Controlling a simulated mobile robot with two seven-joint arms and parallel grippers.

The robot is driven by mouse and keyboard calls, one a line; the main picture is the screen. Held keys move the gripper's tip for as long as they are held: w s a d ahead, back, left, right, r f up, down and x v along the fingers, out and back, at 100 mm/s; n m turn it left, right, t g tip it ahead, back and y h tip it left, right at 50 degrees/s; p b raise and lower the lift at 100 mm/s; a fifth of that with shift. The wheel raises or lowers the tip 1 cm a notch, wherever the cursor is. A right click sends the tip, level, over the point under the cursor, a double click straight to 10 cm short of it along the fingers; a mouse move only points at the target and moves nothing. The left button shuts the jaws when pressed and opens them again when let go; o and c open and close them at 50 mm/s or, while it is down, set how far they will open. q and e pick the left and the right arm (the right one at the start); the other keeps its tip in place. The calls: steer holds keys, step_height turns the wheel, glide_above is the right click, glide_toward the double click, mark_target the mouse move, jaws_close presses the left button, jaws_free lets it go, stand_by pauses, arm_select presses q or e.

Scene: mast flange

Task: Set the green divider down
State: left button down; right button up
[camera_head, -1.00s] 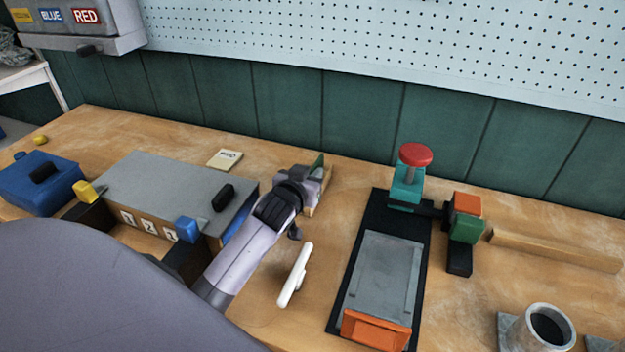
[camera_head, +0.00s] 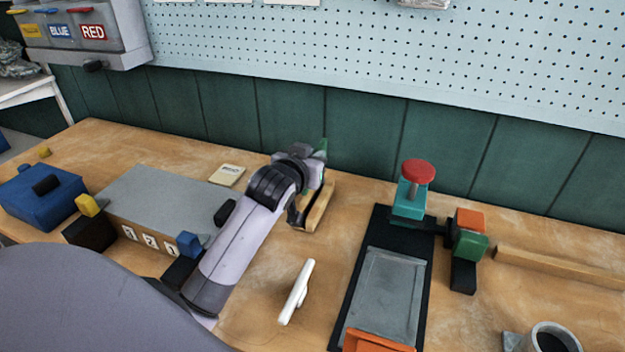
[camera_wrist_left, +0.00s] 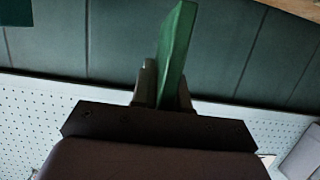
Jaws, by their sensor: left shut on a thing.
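The green divider (camera_wrist_left: 174,55) is a thin flat green plate standing up between the fingers of my left gripper (camera_wrist_left: 162,90) in the left wrist view. In the head view my left gripper (camera_head: 312,165) is near the back of the bench, and only a sliver of the divider (camera_head: 323,146) shows beyond it. The gripper is shut on the divider. A wooden piece (camera_head: 318,206) shows just below and right of the gripper; I cannot tell whether the divider touches it. The divider's lower part is hidden. My right gripper is not in view.
A grey box with number tiles (camera_head: 170,200) stands left of my arm. A white handle-like piece (camera_head: 296,292) lies in front. A black-based fixture with a red knob (camera_head: 418,171) is at the right. Bare bench lies between the wooden piece and the fixture.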

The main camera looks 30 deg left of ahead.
arm_select(q)
step_height(320, 180, up, 11)
steer(key=s+d+f+m+h, duration=0.3)
steer(key=s+d+f, duration=1)
steer(key=s, duration=0.2)
steer(key=w+a+r+n+y, duration=0.3)
steer(key=w+a+r, duration=1)
steer(key=w, duration=0.2)
step_height(320, 180, down, 20)
steer(key=shift+r, duration=0.2)
stand_by(0.4)
